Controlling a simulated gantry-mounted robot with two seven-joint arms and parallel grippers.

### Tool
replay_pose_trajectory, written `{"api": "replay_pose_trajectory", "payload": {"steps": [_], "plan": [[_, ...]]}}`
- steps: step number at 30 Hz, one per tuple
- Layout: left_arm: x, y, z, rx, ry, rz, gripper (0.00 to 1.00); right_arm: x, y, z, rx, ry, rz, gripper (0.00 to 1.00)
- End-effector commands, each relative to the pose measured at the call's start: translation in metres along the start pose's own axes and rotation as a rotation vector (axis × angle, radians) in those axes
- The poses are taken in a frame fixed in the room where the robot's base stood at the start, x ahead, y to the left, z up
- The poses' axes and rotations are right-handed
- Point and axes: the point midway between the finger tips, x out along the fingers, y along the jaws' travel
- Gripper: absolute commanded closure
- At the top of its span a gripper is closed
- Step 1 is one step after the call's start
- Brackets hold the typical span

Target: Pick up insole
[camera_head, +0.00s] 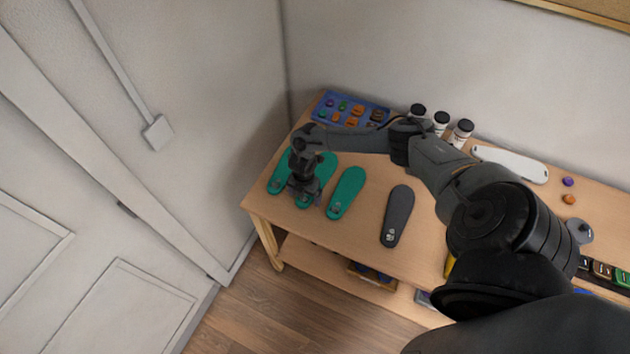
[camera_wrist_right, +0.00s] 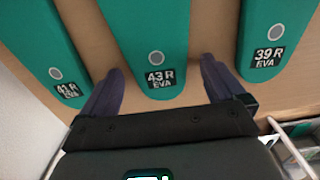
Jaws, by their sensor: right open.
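Three green insoles lie side by side on the wooden table. In the right wrist view they read 41 R EVA (camera_wrist_right: 40,50), 43 R EVA (camera_wrist_right: 148,45) and 39 R EVA (camera_wrist_right: 272,40). In the head view, the 41 insole (camera_head: 277,184) is leftmost, the 43 insole (camera_head: 328,165) is partly hidden under my right gripper (camera_head: 303,196), and the 39 insole (camera_head: 346,192) lies to its right. A dark grey insole (camera_head: 398,212) lies farther right. My right gripper is open, its fingers (camera_wrist_right: 160,88) on either side of the 43 insole's labelled end. My left gripper is not in view.
A blue tray (camera_head: 318,121) with small coloured pieces stands at the table's back left. Several white bottles with black caps (camera_head: 461,133) and a white board (camera_head: 512,165) are along the back. Bare tabletop (camera_head: 372,232) shows between the 39 and grey insoles. A wall is close on the left.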

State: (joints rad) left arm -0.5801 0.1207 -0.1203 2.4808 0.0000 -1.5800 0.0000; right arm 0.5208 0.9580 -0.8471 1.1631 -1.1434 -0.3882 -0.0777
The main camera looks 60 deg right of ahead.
Motion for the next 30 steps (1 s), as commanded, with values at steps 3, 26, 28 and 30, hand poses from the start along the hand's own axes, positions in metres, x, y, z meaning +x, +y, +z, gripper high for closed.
{"api": "replay_pose_trajectory", "payload": {"steps": [3, 26, 28, 30], "plan": [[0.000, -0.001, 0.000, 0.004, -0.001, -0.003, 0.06, 0.000, 0.000, 0.000, 0.000, 0.000, 0.000, 0.05], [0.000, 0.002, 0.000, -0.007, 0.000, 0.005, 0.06, -0.004, 0.000, 0.000, 0.000, 0.000, 0.000, 0.65], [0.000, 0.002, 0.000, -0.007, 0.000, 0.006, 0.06, -0.007, 0.000, 0.000, 0.000, 0.000, 0.000, 0.65], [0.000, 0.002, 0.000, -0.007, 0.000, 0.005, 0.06, -0.012, 0.000, 0.001, 0.000, 0.000, 0.001, 0.65]]}}
